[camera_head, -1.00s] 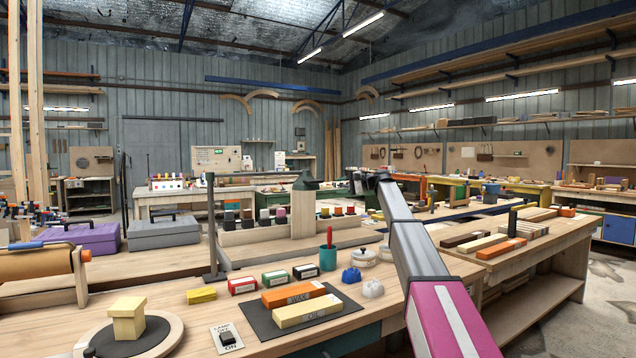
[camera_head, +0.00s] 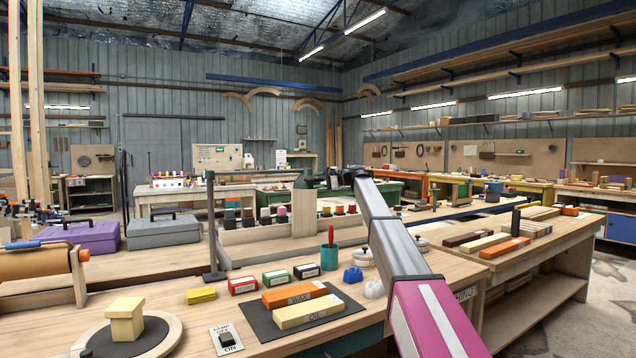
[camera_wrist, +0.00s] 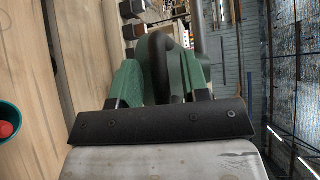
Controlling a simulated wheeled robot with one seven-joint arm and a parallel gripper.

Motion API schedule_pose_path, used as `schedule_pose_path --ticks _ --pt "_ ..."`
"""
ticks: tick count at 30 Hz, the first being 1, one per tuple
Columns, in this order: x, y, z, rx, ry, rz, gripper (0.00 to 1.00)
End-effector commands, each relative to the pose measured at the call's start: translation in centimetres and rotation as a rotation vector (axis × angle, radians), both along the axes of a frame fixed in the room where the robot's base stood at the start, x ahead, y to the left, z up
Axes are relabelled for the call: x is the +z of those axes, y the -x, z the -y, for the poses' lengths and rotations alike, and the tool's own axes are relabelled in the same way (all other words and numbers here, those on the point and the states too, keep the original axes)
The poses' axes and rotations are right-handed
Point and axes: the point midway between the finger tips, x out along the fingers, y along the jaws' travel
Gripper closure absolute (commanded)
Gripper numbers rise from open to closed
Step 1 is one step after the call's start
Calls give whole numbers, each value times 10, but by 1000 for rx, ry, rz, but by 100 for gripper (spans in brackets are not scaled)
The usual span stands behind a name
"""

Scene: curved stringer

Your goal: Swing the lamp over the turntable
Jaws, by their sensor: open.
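In the head view the green lamp head (camera_head: 305,180) is in the middle, above the bench and partly hidden by my gripper. The turntable (camera_head: 165,342) is at the lower left, with a pale yellow wooden block (camera_head: 126,318) on it. My gripper (camera_head: 328,178) is open, right beside the lamp head.
A lamp switch plate (camera_head: 226,341) lies near the turntable. A dark post (camera_head: 211,225) stands on the bench. Wax and oil blocks (camera_head: 308,313), small boxes, a teal cup (camera_head: 329,258) and a row of jars crowd the bench below my arm.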

Motion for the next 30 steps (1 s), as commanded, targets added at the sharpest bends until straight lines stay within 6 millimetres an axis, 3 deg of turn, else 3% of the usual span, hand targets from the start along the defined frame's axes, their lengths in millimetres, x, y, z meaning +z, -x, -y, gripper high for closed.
schedule_pose_path --ticks 8,9,12,13,23,30 --pt "0 0 -2 0 0 0 58" --pt "0 0 -2 0 0 0 61" --pt "0 0 -2 0 0 0 94" --pt "0 0 -2 0 0 0 100" --pt "-1 10 2 -18 0 1 100" --pt "-2 55 15 -110 -1 1 100"
